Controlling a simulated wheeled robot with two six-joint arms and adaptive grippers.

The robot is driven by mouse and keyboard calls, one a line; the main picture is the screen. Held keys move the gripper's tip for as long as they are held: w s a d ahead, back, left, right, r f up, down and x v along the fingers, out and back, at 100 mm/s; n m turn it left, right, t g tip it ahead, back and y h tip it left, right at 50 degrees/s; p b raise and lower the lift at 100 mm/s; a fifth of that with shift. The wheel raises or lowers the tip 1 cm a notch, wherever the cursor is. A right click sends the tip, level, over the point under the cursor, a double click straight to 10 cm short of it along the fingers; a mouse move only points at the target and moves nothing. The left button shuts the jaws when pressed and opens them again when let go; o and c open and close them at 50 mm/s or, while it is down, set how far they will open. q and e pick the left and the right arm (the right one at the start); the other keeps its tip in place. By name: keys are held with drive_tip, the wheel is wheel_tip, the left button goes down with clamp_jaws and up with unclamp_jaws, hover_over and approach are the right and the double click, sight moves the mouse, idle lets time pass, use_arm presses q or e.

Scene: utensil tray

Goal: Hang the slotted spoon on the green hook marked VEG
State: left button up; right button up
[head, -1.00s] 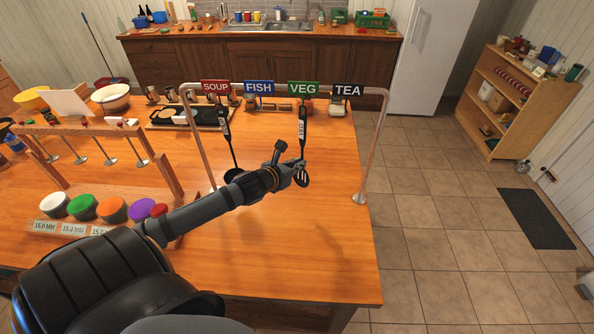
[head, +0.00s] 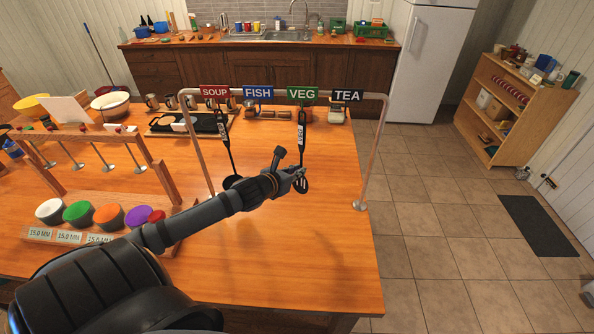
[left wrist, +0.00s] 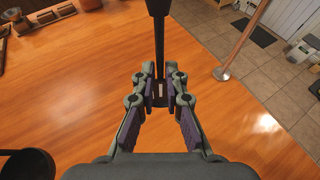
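The slotted spoon (head: 302,143) is black with a long handle carrying a VEG label. It hangs upright below the green VEG sign (head: 303,93) on the metal rail; its contact with the hook is too small to make out. My left gripper (head: 299,178) is at the lower part of the spoon, just above its head. In the left wrist view the spoon's dark shaft (left wrist: 159,45) runs between the two fingertips (left wrist: 160,76). The fingers stand apart, one each side of the shaft, with narrow gaps. The fingers partly hide the spoon's lower end. My right gripper is not in view.
The rail (head: 371,150) also bears red SOUP (head: 214,91), blue FISH (head: 258,93) and black TEA (head: 347,96) signs. A black ladle (head: 226,150) hangs at SOUP, left of my gripper. Coloured lids and a wooden rack (head: 165,180) stand left. The table's front right is clear.

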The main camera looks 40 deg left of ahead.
use_arm(q)
drive_tip(key=o, duration=0.3)
drive_tip(key=shift+w, duration=0.1)
